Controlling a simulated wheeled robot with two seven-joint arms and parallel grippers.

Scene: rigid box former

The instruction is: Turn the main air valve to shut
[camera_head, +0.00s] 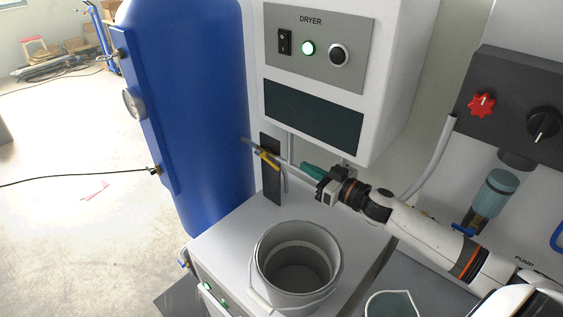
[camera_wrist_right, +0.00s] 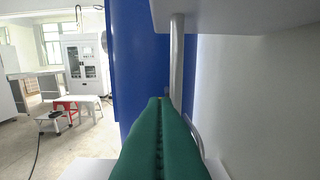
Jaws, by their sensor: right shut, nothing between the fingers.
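The main air valve appears to be the one with the yellow lever (camera_head: 268,159), on the grey pipe between the blue tank and the dryer, in front of a dark upright plate (camera_head: 270,188). The lever slants down to the right in the head view. My right gripper (camera_head: 304,168) has green fingers, shut and empty, pointing left towards the valve. A small gap shows between the fingertips and the lever. In the right wrist view the shut fingers (camera_wrist_right: 161,101) point at a vertical grey pipe (camera_wrist_right: 177,65); the yellow lever does not show there. My left gripper is not in view.
The blue tank (camera_head: 190,90) stands left of the valve. The white dryer cabinet (camera_head: 385,70) overhangs my right gripper. A grey bucket (camera_head: 270,285) stands below on the white cabinet top. A red knob (camera_head: 482,105) is on the right panel.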

